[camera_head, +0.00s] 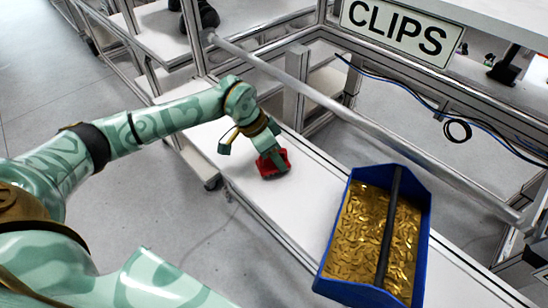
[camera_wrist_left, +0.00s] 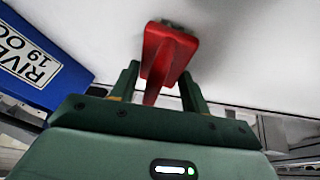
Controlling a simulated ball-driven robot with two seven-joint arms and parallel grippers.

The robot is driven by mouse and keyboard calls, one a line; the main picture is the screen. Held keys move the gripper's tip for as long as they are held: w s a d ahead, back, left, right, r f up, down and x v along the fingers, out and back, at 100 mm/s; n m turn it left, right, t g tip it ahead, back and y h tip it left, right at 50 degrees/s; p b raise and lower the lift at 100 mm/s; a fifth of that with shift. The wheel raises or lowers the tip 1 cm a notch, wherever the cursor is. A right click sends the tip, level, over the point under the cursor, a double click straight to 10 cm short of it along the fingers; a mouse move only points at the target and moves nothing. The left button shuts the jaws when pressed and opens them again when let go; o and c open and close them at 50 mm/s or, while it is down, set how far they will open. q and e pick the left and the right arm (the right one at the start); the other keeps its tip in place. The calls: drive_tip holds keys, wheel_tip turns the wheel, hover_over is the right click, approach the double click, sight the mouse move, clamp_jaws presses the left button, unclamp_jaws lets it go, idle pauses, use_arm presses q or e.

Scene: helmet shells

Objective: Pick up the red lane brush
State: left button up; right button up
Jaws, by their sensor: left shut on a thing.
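The red lane brush (camera_head: 272,164) is on the white bench top in the head view, partly hidden by my left gripper (camera_head: 270,153). In the left wrist view the red brush (camera_wrist_left: 168,55) stands between the two green fingers of the left gripper (camera_wrist_left: 160,85). The fingers are shut on its narrow handle part, and its broad end points to the white surface. I cannot tell whether the brush touches the bench or is just above it. My right gripper is not in view.
A blue bin (camera_head: 421,243) with gold clips and a dark bar across it stands on the white bench (camera_head: 299,210), to the right of the brush. A metal rail (camera_head: 300,88) runs behind the bench. A CLIPS sign (camera_head: 401,29) hangs above. Bench between brush and bin is clear.

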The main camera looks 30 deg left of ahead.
sight(263, 170)
use_arm(q)
drive_tip(key=shift+r, duration=0.5)
drive_tip(key=s+r, duration=0.1)
drive_tip(key=r, duration=0.1)
drive_tip(key=s+r+p, duration=0.1)
drive_tip(key=r, duration=0.1)
drive_tip(key=s+a+r, duration=0.1)
drive_tip(key=s+r, duration=0.1)
drive_tip(key=r, duration=0.1)
drive_tip(key=shift+s+r, duration=0.1)
drive_tip(key=shift+s+a+r+m, duration=0.8)
drive_tip(key=shift+s+a+r, duration=0.65)
drive_tip(key=shift+s, duration=3.4)
drive_tip(key=w+d+r+m+g, duration=0.1)
drive_tip(key=w+d+r+m, duration=0.1)
drive_tip(key=w+d, duration=0.3)
drive_tip(key=shift+w+d+r+b, duration=0.25)
drive_tip(key=shift+w+d+b, duration=0.1)
drive_tip(key=shift+d+b, duration=0.15)
